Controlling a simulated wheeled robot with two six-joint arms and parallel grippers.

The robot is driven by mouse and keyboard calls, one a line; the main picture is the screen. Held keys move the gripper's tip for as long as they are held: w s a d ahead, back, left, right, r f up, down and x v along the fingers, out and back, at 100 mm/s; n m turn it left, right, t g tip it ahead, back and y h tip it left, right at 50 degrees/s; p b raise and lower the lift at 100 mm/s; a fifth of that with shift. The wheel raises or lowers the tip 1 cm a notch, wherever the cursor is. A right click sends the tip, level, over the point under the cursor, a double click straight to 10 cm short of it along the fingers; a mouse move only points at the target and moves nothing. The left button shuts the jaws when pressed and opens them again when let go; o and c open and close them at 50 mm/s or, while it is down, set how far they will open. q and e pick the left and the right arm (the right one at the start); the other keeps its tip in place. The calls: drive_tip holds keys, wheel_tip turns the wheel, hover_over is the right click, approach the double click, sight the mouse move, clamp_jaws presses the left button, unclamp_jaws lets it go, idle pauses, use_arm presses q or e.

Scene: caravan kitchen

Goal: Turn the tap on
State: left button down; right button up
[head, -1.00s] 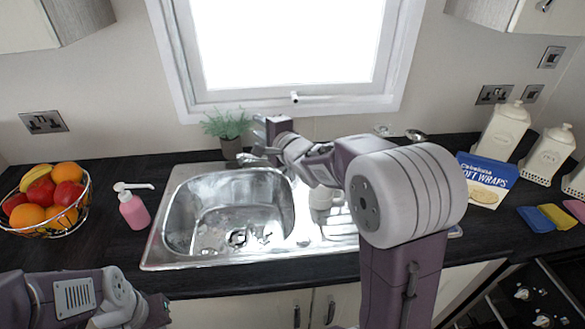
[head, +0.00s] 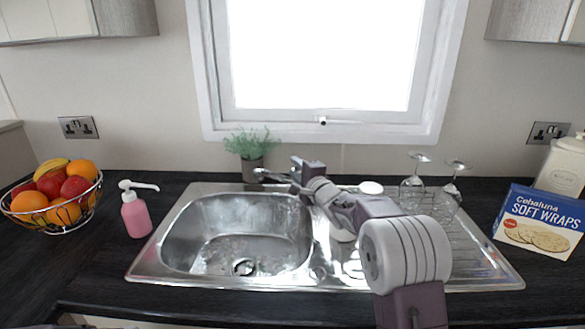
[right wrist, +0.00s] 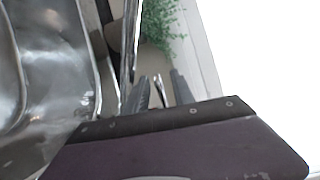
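The chrome tap (head: 272,176) stands at the back edge of the sink (head: 170,235), its spout partly hidden by my gripper in the head view. My right gripper (head: 292,183) is beside the tap, reaching in from the right. In the right wrist view, its two dark fingers (right wrist: 160,92) are apart. A small metal piece, perhaps the tap's lever, shows between them; I cannot tell whether they touch it. The long chrome part of the tap (right wrist: 130,55) runs just past the fingers. No water is visible from the spout. My left gripper is out of view.
A potted plant (head: 252,146) stands close behind the tap, below the window. Upturned glasses (head: 445,203) stand on the drainer at the right. A pink soap bottle (head: 135,215) and fruit basket (head: 50,210) are at the left. A wraps box (head: 540,228) is at the right.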

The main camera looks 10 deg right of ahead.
drive_tip(key=shift+w+a, duration=0.2)
drive_tip(key=shift+w, duration=1.15)
clamp_jaws()
idle(0.4)
